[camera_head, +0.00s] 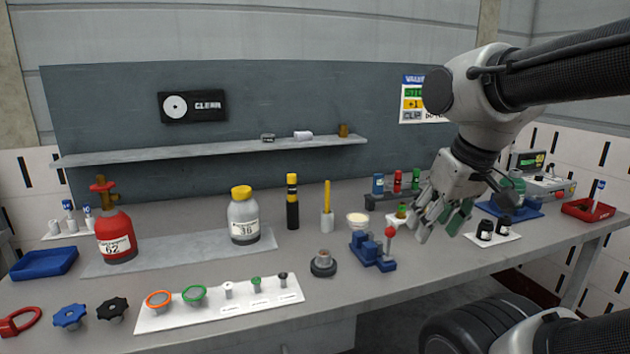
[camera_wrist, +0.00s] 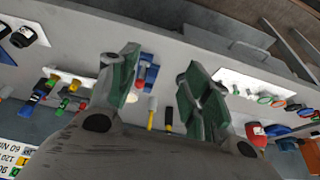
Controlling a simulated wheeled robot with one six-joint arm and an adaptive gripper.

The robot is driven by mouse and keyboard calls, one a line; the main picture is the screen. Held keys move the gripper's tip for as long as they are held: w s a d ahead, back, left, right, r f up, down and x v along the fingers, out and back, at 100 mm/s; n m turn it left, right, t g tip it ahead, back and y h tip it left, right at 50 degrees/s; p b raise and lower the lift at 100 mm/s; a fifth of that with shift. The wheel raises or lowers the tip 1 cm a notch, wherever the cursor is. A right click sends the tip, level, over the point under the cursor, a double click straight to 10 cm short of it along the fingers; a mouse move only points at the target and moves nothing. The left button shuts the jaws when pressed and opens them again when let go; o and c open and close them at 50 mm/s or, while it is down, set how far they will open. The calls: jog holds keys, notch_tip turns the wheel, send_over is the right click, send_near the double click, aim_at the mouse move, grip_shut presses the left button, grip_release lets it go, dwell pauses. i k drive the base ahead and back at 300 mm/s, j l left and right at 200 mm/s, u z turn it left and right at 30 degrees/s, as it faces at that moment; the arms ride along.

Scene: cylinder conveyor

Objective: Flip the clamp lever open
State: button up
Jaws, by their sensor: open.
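The blue clamp (camera_head: 365,249) stands on the bench right of centre. Its lever stands up at the right side and ends in a red ball knob (camera_head: 390,232). A pale round cup (camera_head: 358,219) shows at the clamp's back left. My gripper (camera_head: 440,228) is open and empty, to the right of the clamp and apart from it, with green-padded fingers pointing down. In the wrist view, the blue clamp (camera_wrist: 148,59) and its red knob (camera_wrist: 141,72) lie between the open fingers, closer to the left finger. The left finger hides part of the clamp area.
Dark jars (camera_head: 486,230) stand on a white plate to the right. A dark round knob fixture (camera_head: 323,264) is left of the clamp. The bench in front of the clamp is clear.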

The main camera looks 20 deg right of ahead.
aim_at(558, 195)
jog(key=z, duration=1.75)
jog(key=i+l, duration=0.15)
jog(key=i, duration=0.45)
jog(key=z, duration=0.05)
